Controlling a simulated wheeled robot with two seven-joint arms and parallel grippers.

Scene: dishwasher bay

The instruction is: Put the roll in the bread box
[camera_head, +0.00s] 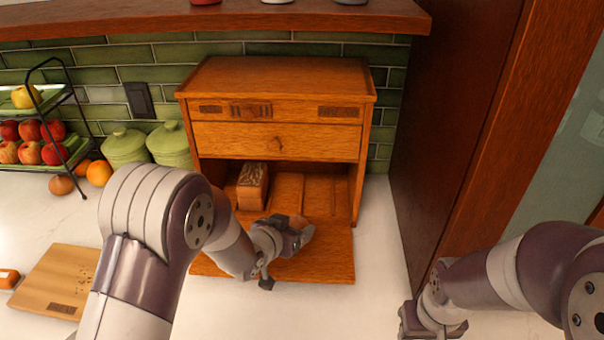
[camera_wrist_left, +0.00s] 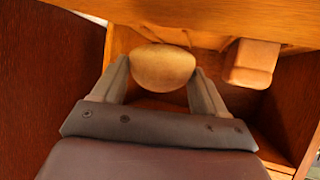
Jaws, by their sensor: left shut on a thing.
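The wooden bread box (camera_head: 277,110) stands against the green tiled wall. Its lower compartment is open, and its front flap (camera_head: 325,262) lies folded down on the counter. My left gripper (camera_head: 292,237) is over the flap, in front of the opening. In the left wrist view the round tan roll (camera_wrist_left: 163,68) is between the two fingers, and the gripper is shut on it. In the head view the gripper mostly hides the roll. My right gripper (camera_head: 432,322) is low at the right, away from the box, and its fingers cannot be made out.
A loaf (camera_head: 252,186) sits inside the compartment at the left; it also shows in the left wrist view (camera_wrist_left: 251,63). Green canisters (camera_head: 170,146) and a fruit rack (camera_head: 40,130) stand left. A cutting board (camera_head: 55,282) lies front left. A tall wooden panel (camera_head: 450,110) bounds the right.

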